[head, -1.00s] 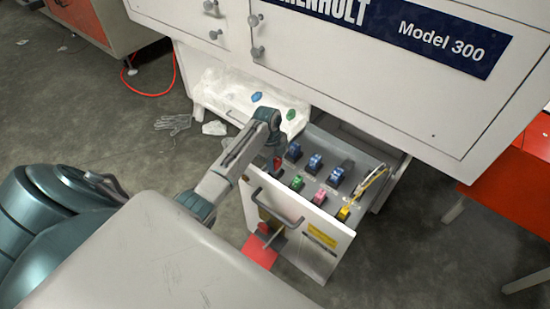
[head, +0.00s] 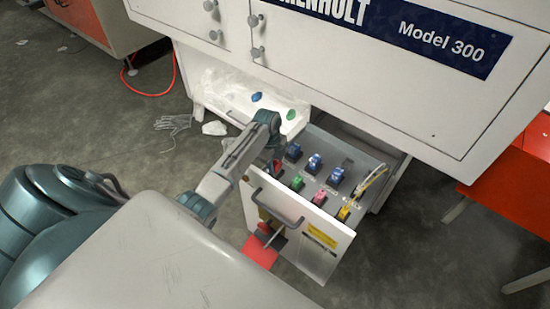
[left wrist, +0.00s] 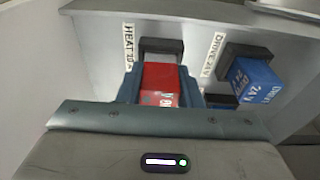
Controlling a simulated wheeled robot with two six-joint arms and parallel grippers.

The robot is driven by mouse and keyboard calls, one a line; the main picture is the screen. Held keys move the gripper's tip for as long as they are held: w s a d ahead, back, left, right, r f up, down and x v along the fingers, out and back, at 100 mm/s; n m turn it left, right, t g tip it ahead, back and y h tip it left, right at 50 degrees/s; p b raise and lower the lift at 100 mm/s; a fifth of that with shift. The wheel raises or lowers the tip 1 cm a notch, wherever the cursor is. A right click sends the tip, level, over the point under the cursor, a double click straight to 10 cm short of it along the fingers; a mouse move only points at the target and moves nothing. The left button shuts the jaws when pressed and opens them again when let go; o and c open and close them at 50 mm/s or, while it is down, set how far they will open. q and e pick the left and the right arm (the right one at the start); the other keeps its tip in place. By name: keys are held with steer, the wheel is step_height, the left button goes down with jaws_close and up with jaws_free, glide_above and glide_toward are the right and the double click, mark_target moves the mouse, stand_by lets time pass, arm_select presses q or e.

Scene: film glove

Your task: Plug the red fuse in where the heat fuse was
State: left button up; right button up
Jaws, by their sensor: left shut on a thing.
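In the left wrist view my left gripper (left wrist: 162,88) is shut on the red fuse (left wrist: 160,82). The fuse's far end is at the dark socket (left wrist: 162,46) beside the label "HEAT" (left wrist: 129,45). I cannot tell whether it is fully seated. A blue fuse marked 24V (left wrist: 252,80) stands in the "DRIVE 24V" socket to the right. My right gripper is not in view.
Several blue fuses (head: 314,161), a green fuse (head: 298,182), a pink fuse (head: 319,198) and a yellow fuse (head: 344,212) stand in the drawer. The drawer handle (head: 277,208) projects in front. The cabinet (head: 350,75) overhangs behind. A white tray (head: 228,98) holds loose blue and green pieces.

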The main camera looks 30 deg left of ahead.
arm_select(q)
steer(key=shift+f, duration=0.65)
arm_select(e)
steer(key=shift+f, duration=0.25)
arm_select(q)
steer(key=o, duration=1.1)
steer(key=shift+o, duration=0.2)
step_height(320, 180, up, 11)
steer(key=a, duration=0.1)
steer(key=shift+a+f+p, duration=0.15)
steer(key=shift+a+p, duration=0.2)
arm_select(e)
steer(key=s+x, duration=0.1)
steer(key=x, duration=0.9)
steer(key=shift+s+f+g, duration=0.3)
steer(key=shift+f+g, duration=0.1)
arm_select(q)
steer(key=shift+w, duration=0.1)
